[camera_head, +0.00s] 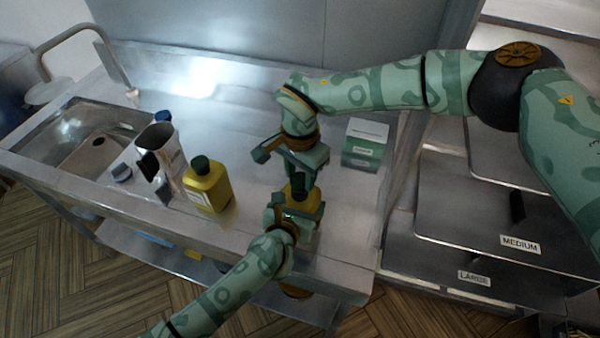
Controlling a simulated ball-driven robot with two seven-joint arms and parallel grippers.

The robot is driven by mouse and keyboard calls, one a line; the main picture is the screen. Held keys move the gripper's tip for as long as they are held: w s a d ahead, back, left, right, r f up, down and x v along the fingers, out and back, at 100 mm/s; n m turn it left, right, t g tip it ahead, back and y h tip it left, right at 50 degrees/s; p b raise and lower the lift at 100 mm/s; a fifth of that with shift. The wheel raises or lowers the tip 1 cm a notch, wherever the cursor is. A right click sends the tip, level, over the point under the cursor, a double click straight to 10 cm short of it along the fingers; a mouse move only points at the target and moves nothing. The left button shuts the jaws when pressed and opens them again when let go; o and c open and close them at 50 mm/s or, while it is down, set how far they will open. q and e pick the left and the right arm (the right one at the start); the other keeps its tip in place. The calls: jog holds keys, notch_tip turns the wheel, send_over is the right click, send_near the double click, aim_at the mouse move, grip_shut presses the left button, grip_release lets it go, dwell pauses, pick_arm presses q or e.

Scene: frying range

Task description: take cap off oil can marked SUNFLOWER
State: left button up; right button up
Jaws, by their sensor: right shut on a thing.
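A yellow oil can (298,192) with a dark cap (298,179) stands between my two grippers, mostly hidden by them. My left gripper (296,208) comes from below with its fingers on either side of this can; whether they press on it is unclear. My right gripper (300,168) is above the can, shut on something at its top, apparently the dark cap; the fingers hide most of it. A second yellow can (207,187) with a dark green cap (201,165) stands upright to the left, untouched. No word can be read on either can.
A metal jug (160,158) stands left of the second can, with a blue-capped item (163,117) behind it. A green-and-white box (364,144) is at right. Lids marked MEDIUM (470,205) and LARGE (425,262) lie beyond.

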aim_at(300, 179)
jog(key=shift+r, duration=2)
pick_arm(q)
jog(key=o, duration=1.7)
jog(key=shift+o, duration=0.2)
